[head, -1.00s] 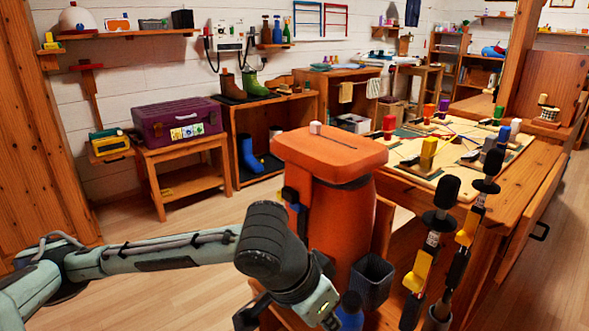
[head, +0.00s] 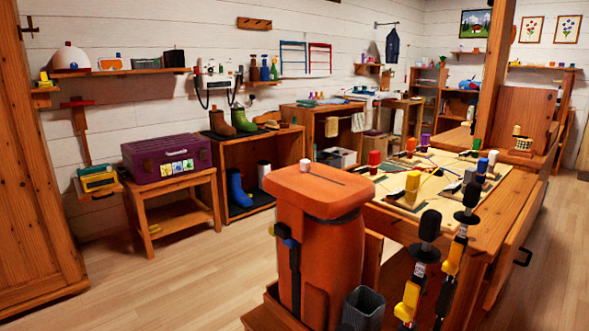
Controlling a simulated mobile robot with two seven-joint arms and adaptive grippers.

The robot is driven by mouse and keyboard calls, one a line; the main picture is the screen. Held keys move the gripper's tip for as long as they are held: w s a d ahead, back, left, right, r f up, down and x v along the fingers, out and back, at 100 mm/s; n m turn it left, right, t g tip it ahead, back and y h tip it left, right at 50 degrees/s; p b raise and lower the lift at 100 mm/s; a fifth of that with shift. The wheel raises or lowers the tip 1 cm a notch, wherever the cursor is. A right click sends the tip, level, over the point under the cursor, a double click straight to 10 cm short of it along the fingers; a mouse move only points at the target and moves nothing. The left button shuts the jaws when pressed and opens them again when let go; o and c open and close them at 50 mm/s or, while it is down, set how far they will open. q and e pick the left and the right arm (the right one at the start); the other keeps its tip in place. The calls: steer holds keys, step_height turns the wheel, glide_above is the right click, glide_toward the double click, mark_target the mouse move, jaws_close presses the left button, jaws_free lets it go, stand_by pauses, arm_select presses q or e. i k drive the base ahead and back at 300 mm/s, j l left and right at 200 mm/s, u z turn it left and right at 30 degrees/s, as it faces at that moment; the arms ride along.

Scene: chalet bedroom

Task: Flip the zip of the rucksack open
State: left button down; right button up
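The orange rucksack (head: 325,250) stands upright in the lower middle of the head view, on a wooden bench. Its flat top lid (head: 312,188) faces up. A thin dark line, perhaps the zip (head: 326,178), runs across the lid. A small white block-like piece (head: 304,165), perhaps the zip's pull, sits at the lid's far left edge. A blue and black buckle (head: 285,236) is on the rucksack's left side. Neither of my grippers shows in the head view.
A grey open cup (head: 363,307) is at the rucksack's lower right. Two trekking poles (head: 428,262) stand to its right. Behind is a wooden table (head: 500,213) with boards and coloured blocks. A purple chest (head: 167,156) sits on a side table at left. The floor (head: 180,270) at left is clear.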

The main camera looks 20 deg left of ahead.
mark_target(304, 164)
steer(key=j+z, duration=0.25)
steer(key=j, duration=1.2)
steer(key=j+z, duration=0.35)
steer(key=j, duration=0.75)
steer(key=i+j+z, duration=0.15)
steer(key=j, duration=0.2)
steer(key=i+j+z, duration=0.1)
steer(key=j, duration=0.25)
steer(key=i+j+z, duration=0.15)
steer(key=j, duration=0.25)
steer(key=i+j+z, duration=0.1)
steer(key=i+j, duration=0.2)
steer(key=j, duration=0.1)
